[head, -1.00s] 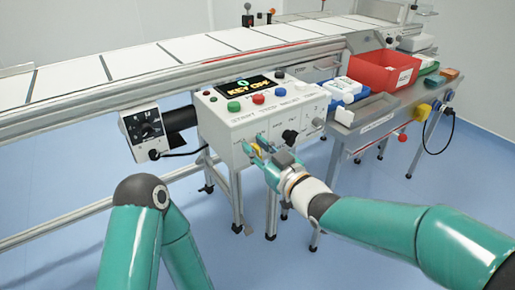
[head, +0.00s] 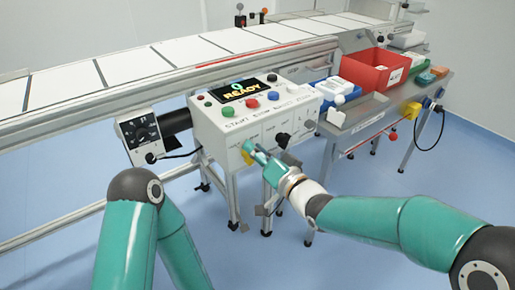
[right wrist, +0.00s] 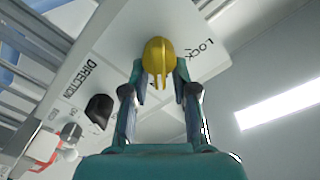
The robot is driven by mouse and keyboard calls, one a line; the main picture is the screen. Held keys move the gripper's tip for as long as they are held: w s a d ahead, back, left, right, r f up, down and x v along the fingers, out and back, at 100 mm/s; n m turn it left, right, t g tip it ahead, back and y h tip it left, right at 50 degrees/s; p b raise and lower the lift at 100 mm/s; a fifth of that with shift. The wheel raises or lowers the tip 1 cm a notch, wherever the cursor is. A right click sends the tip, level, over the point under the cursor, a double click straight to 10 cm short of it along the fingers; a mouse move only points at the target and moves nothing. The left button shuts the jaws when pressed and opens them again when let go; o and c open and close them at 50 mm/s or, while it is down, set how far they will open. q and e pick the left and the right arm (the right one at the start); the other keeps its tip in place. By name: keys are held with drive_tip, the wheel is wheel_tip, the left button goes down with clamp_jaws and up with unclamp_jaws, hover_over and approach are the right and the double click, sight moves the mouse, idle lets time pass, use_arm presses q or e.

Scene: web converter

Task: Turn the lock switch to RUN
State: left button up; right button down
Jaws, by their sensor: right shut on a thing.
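The lock switch is a yellow knob (right wrist: 158,58) on the white control box (head: 210,125), beside the printed word LOCK in the right wrist view. My right gripper (right wrist: 158,72) is shut on this knob, with one finger on each side. In the head view the right gripper (head: 255,153) reaches the lower left of the box front, and its fingers mostly hide the knob. The display (head: 245,88) on the box reads READY. The RUN mark cannot be made out. My left gripper is out of view; only arm links show at left.
A black DIRECTION knob (right wrist: 99,108) sits next to the lock switch. Several coloured push buttons, including a blue one (head: 273,96), line the box top. A dial unit (head: 140,135) is at left. A side table with a red bin (head: 365,72) stands at right.

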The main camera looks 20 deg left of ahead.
drive_tip(key=shift+s+a+f+m, duration=0.1)
drive_tip(key=shift+a+f+m, duration=0.05)
drive_tip(key=shift+f+m, duration=0.3)
drive_tip(key=c, duration=0.9)
unclamp_jaws()
drive_tip(key=shift+r, duration=0.1)
drive_tip(key=shift+c, duration=0.2)
drive_tip(key=shift+r, duration=0.1)
drive_tip(key=shift+s+d, duration=0.2)
drive_tip(key=shift+d, duration=0.3)
drive_tip(key=v, duration=1.1)
